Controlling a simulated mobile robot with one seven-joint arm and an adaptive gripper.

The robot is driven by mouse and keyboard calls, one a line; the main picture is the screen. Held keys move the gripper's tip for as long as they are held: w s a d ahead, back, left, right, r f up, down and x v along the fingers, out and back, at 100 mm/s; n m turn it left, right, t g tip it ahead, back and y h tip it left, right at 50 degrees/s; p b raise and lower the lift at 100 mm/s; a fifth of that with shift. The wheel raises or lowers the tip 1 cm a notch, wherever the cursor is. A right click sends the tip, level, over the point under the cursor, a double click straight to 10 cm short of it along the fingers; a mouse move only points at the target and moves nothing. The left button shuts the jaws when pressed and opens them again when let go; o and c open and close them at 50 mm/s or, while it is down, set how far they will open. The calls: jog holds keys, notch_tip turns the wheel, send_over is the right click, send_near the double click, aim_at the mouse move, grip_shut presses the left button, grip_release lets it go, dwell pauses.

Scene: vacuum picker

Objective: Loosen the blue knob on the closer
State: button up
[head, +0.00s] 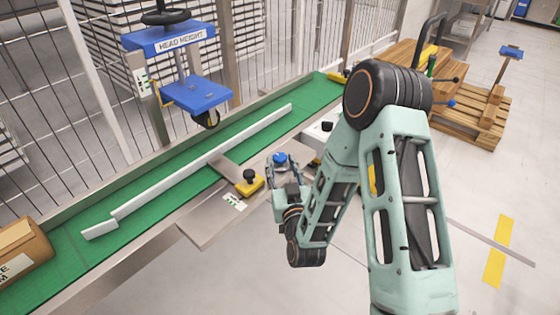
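The blue knob (280,158) shows a little right of the picture's middle, at the near side of the green conveyor. My gripper (283,166) is right at it, with its fingers spread to either side of the knob. The view is too small to tell whether the fingers touch or grip it. The knob's lower part and most of its mount are hidden behind my gripper and arm.
A black knob on a yellow base (249,184) stands close to the left on a metal plate. A white guide rail (200,163) runs along the green conveyor belt (165,172). A cardboard box (22,252) sits at the left end. Wooden pallets (470,118) stand at right.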

jog(key=shift+x, duration=1.15)
jog(key=c, duration=0.9)
